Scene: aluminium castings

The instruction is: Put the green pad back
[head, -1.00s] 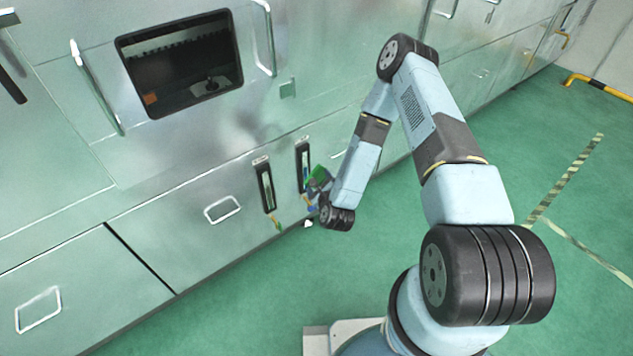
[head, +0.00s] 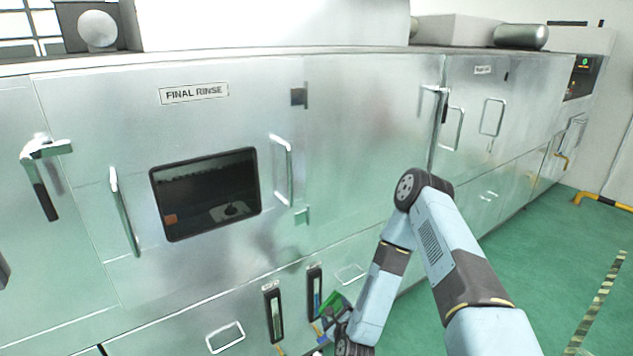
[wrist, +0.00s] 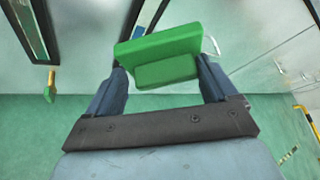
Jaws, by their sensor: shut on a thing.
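The green pad (wrist: 160,50) is a flat green block with a smaller raised block on its face. In the wrist view my gripper (wrist: 160,78) is shut on it, one dark blue finger on each side. The pad is held clear of the floor, in front of the steel cabinet front. In the head view the pad (head: 334,302) is small and partly hidden by my wrist, low beside the right-hand gauge. My gripper (head: 328,318) shows there only in part. The place the pad belongs cannot be made out.
Two upright dark-framed gauges (head: 274,315) (head: 315,290) are set in the lower panels, with yellow-handled valves below. Door handles (head: 281,170) and drawer handles (head: 225,338) stick out from the cabinet (head: 365,150). A window (head: 205,192) is under "FINAL RINSE". Green floor (head: 560,250) is open at right.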

